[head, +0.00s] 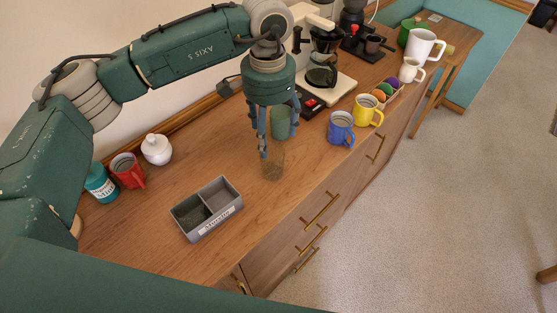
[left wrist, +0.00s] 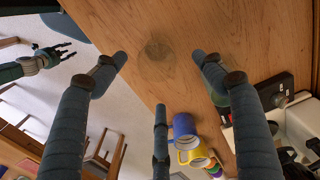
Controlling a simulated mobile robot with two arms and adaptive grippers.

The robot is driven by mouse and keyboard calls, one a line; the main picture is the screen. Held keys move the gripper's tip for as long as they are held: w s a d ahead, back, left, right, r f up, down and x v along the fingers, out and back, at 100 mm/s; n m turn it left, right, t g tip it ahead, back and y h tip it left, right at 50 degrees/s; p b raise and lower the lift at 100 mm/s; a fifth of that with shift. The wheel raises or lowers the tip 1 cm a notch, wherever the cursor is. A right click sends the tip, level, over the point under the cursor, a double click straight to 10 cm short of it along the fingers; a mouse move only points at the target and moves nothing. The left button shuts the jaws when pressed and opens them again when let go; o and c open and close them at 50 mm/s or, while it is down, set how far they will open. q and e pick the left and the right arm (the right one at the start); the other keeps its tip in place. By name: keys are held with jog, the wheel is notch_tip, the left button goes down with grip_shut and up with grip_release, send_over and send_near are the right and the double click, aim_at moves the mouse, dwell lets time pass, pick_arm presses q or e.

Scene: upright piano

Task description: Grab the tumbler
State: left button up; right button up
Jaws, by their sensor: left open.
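A clear glass tumbler (head: 273,165) stands on the wooden counter, faint against the wood. In the left wrist view, the tumbler (left wrist: 158,52) shows as a faint round outline on the bare wood, between and beyond my fingertips. My left gripper (head: 270,145) points down just over the tumbler, its dark fingers open around or just above the rim; I cannot tell whether they touch it. In the left wrist view, the fingers of the left gripper (left wrist: 160,75) are spread wide with nothing held. My right gripper (left wrist: 62,54) shows small above the floor, fingers apart and empty.
A green cup (head: 280,122) stands close behind the left gripper. A blue mug (head: 341,129), a yellow mug (head: 367,110) and a coffee maker (head: 322,75) stand to the right. A grey divided tray (head: 207,208) sits front left. Bare counter surrounds the tumbler.

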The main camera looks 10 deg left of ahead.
aim_at(272, 152)
pick_arm(q)
jog(key=f+p, duration=0.1)
jog(key=f, duration=0.1)
jog(key=f+p, duration=0.1)
jog(key=f, duration=0.1)
jog(key=f+p, duration=0.1)
jog(key=f, duration=0.1)
jog(key=shift+s+d+f, duration=0.15)
jog(key=shift+s+f, duration=0.05)
jog(key=shift+s, duration=0.05)
jog(key=shift+w+f, duration=0.1)
jog(key=shift+f, duration=0.25)
pick_arm(e)
jog(key=r, duration=0.3)
jog(key=shift+d+r, duration=0.4)
pick_arm(q)
jog(key=c, duration=1.5)
grip_shut()
pick_arm(e)
jog(key=shift+a, duration=0.3)
pick_arm(q)
jog(key=shift+r, duration=0.1)
